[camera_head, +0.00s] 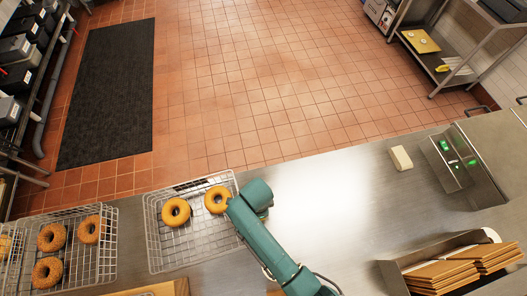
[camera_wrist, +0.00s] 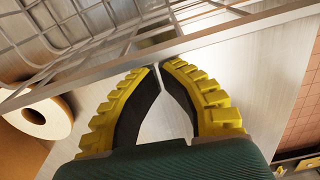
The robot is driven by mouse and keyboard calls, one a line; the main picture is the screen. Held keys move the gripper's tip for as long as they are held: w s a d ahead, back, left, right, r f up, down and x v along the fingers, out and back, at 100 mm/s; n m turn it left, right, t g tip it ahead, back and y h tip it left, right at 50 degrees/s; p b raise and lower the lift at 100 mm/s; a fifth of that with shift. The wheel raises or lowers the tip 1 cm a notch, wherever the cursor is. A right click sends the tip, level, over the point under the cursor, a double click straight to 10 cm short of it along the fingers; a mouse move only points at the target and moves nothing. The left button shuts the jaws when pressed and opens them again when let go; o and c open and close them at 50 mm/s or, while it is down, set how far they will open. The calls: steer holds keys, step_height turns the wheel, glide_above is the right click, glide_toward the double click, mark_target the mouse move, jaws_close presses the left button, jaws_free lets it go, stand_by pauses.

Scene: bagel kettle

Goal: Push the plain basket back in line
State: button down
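Two wire baskets stand on the steel counter. The middle basket (camera_head: 152,238) holds two golden bagels (camera_head: 176,212); I take it to be the plain one, but no label shows. The left basket (camera_head: 110,262) holds several rougher-looking bagels (camera_head: 52,237). The middle basket's far side lies at the counter's far edge. My arm reaches over its right side and hides the gripper in the head view. In the wrist view my gripper (camera_wrist: 161,66) has its yellow fingertips together with nothing between them. They are close to a basket's metal rim (camera_wrist: 215,38); contact cannot be told.
The counter (camera_head: 335,210) is clear between my arm and these. Tiled floor lies beyond the far edge.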

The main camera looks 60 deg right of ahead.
mark_target(224, 220)
steer(key=shift+w+a+r, duration=0.1)
steer(key=shift+w+a, duration=0.75)
steer(key=shift+w, duration=0.1)
steer(key=w+a, duration=0.7)
steer(key=shift+w+a+b, duration=0.15)
steer(key=shift+b, duration=0.2)
steer(key=s+d+p, duration=0.3)
steer(key=shift+r, duration=0.35)
step_height(224, 220, up, 9)
steer(key=shift+r, duration=0.2)
steer(key=shift+w+a, duration=0.1)
